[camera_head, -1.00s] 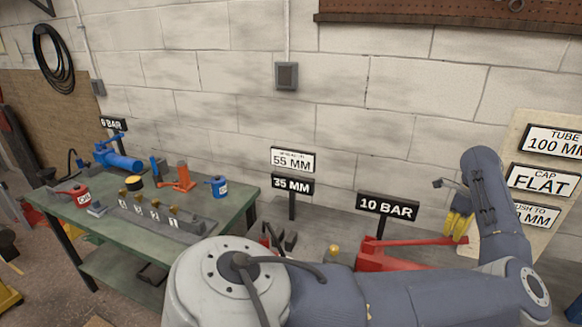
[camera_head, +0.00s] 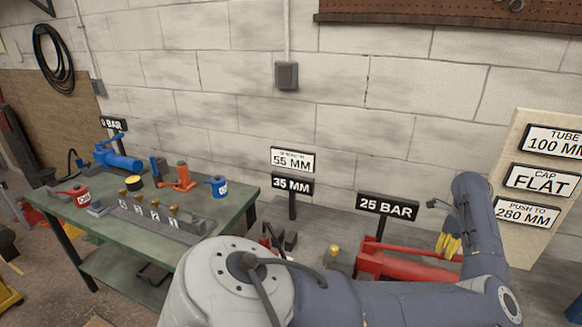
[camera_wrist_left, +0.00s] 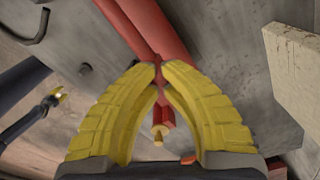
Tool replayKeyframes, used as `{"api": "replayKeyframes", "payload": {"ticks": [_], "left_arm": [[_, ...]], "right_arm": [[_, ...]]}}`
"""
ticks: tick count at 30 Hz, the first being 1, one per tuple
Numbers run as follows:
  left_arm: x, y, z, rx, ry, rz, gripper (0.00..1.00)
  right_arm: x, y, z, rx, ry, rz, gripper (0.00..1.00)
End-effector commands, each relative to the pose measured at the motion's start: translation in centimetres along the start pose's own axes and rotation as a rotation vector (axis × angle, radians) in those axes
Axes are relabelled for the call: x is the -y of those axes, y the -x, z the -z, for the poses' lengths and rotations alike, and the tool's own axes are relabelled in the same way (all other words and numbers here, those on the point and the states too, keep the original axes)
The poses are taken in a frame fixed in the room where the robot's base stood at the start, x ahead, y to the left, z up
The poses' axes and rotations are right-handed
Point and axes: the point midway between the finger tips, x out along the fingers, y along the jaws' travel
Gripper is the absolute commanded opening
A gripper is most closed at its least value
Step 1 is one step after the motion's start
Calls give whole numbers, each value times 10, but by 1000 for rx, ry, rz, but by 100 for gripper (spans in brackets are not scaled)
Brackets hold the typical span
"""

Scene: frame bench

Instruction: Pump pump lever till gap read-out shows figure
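The red pump (camera_head: 372,262) stands at the lower middle, its red lever (camera_head: 420,250) reaching right. My left gripper (camera_head: 447,244), with yellow fingers, is at the lever's far end. In the left wrist view my gripper (camera_wrist_left: 160,72) has its fingertips almost together, with the red lever (camera_wrist_left: 137,22) between them; it appears shut on it. The black gap read-out (camera_head: 292,186) shows 35 MM. The white sign above it (camera_head: 292,160) shows 55 MM, under small print I cannot read. The black pressure read-out (camera_head: 387,206) shows 25 BAR.
A green table (camera_head: 130,235) at left holds a blue pump (camera_head: 120,158), a red can, a blue can and a numbered block. A board (camera_head: 530,150) at right carries signs for TUBE 100 MM, CAP FLAT and PUSH TO 280 MM. My arm covers the lower middle.

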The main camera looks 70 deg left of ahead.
Motion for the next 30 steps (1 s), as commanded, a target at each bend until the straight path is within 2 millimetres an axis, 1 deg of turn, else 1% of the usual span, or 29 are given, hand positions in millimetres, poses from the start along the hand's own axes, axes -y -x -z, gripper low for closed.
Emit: {"api": "replayKeyframes", "payload": {"ticks": [1, 8, 11, 14, 30], "left_arm": [[-1, -6, -1, 1, 0, -3, 0], [-1, -27, -1, 2, -1, -3, 0], [0, -23, -1, 1, 0, 0, 0], [0, -16, -1, 1, 1, 0, 0], [0, 48, 1, -2, 0, 2, 0]], "right_arm": [[0, 0, 0, 0, 0, 0, 44], [0, 0, 0, 0, 0, 0, 44], [0, 0, 0, 0, 0, 0, 44], [0, 0, 0, 0, 0, 0, 44], [0, 0, 0, 0, 0, 0, 44]]}}
